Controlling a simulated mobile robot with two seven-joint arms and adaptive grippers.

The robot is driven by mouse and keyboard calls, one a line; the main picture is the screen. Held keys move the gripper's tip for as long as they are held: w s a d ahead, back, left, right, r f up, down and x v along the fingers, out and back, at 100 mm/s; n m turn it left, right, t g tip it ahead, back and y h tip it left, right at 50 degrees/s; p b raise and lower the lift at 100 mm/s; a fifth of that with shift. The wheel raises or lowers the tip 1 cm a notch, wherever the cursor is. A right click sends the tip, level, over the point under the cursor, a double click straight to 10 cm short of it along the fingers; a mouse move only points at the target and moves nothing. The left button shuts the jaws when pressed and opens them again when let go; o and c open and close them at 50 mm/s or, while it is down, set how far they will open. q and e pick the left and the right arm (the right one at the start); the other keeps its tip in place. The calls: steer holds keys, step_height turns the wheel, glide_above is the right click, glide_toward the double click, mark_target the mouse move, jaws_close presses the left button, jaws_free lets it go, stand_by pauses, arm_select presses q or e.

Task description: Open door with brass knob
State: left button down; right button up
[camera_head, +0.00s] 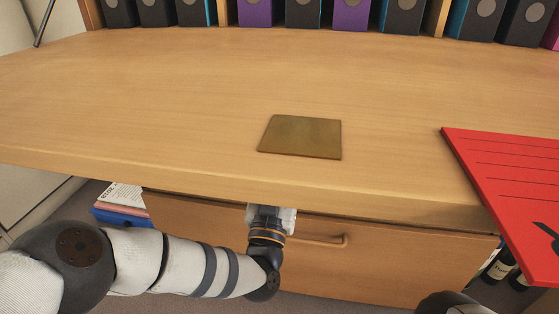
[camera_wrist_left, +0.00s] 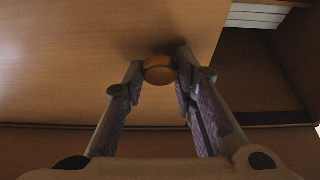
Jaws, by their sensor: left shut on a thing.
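The round brass-orange knob (camera_wrist_left: 158,75) sits on a flat wooden door panel (camera_wrist_left: 70,55) in the left wrist view. My left gripper (camera_wrist_left: 160,68) is shut on the knob, with one finger on each side of it. In the head view my left gripper (camera_head: 270,216) reaches under the desk's front edge; its fingertips and the knob are hidden there. My right gripper is out of view.
The desk top (camera_head: 150,90) holds a square brass-coloured plate (camera_head: 301,137) and a red sheet (camera_head: 515,180). Binders (camera_head: 405,15) line the back. A wooden drawer front (camera_head: 400,262) with a bar handle (camera_head: 325,241) is below. A dark recess (camera_wrist_left: 255,75) lies right of the door panel.

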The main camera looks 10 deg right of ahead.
arm_select(q)
steer(key=c, duration=1.3)
jaws_free()
steer(key=shift+s, duration=0.1)
steer(key=v, duration=1.2)
